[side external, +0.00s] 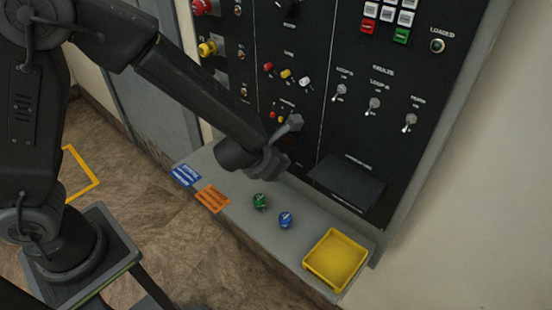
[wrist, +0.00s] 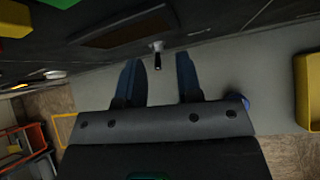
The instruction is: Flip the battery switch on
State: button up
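Three silver toggle switches sit on the right part of the black panel in the side view: a left one (side external: 341,90), a middle one (side external: 374,104) and a right one (side external: 410,121). Their labels are too small to read, so I cannot tell which is the battery switch. My gripper (side external: 292,124) is close to the panel, left of and below these toggles. In the wrist view my gripper (wrist: 161,76) has its two dark fingers apart with nothing between them. A small metal lever (wrist: 157,56) shows just beyond the fingertips, apart from them.
A grey shelf (side external: 235,215) under the panel holds a green knob (side external: 259,201), a blue knob (side external: 285,219) and a yellow tray (side external: 336,258). Blue (side external: 186,175) and orange (side external: 212,198) labels lie at its left. A dark flap (side external: 347,181) sticks out below the toggles.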

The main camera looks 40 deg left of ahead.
jog(key=shift+r, duration=0.1)
jog(key=v, duration=1.3)
jog(key=shift+s+r, duration=0.2)
jog(key=shift+s, duration=0.1)
jog(key=s+a+r+m+g, duration=0.1)
jog(key=s+a+r+m, duration=0.3)
jog(key=m, duration=1.3)
jog(key=s+a+r+m+g+h, duration=0.1)
jog(key=s+a+r+m, duration=0.3)
jog(key=m, duration=1.3)
jog(key=s+a+g, duration=0.1)
jog(key=s+a, duration=0.1)
jog(key=s, duration=0.2)
jog(key=shift+a+g, duration=0.25)
jog(key=shift+g, duration=0.05)
